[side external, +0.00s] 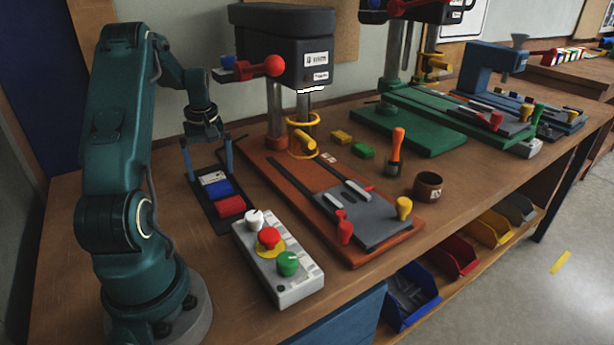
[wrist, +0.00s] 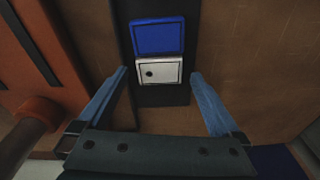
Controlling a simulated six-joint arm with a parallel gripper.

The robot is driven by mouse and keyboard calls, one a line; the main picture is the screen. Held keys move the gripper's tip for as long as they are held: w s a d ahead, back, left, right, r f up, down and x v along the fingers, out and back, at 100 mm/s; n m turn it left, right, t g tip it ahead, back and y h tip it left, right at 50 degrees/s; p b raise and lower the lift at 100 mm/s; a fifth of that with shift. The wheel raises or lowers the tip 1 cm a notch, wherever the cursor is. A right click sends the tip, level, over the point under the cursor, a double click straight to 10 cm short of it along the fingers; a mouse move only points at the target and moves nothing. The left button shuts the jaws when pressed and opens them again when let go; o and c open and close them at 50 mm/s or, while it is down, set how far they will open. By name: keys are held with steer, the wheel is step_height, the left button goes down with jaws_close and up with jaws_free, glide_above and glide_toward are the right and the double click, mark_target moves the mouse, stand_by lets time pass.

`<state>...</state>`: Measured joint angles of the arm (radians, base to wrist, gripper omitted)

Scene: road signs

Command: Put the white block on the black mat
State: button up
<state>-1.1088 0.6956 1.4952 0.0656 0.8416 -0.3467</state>
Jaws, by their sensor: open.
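The white block (side external: 212,177) lies on the back end of the black mat (side external: 208,218), in a row with a blue block (side external: 220,190) and a red block (side external: 230,206). In the wrist view the white block (wrist: 158,77) has a dark spot on its face and sits against the blue block (wrist: 158,38), with bare mat (wrist: 165,96) on its near side. My gripper (side external: 211,178) points down over it, open and empty. In the wrist view its fingertips (wrist: 158,72) are on either side of the white block, apart from it. The red block is out of the wrist view.
A grey control box (side external: 296,290) with white, red and green knobs stands just in front of the mat. A drill press with an orange-brown base (side external: 285,190) stands close to the right. Bare wooden bench (side external: 150,190) lies left of the mat.

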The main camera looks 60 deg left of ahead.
mark_target(213, 180)
step_height(213, 180, up, 10)
steer(key=d, duration=0.1)
steer(key=shift+d+r, duration=0.15)
steer(key=shift+r, duration=0.05)
steer(key=shift+s, duration=0.1)
stand_by(1.1)
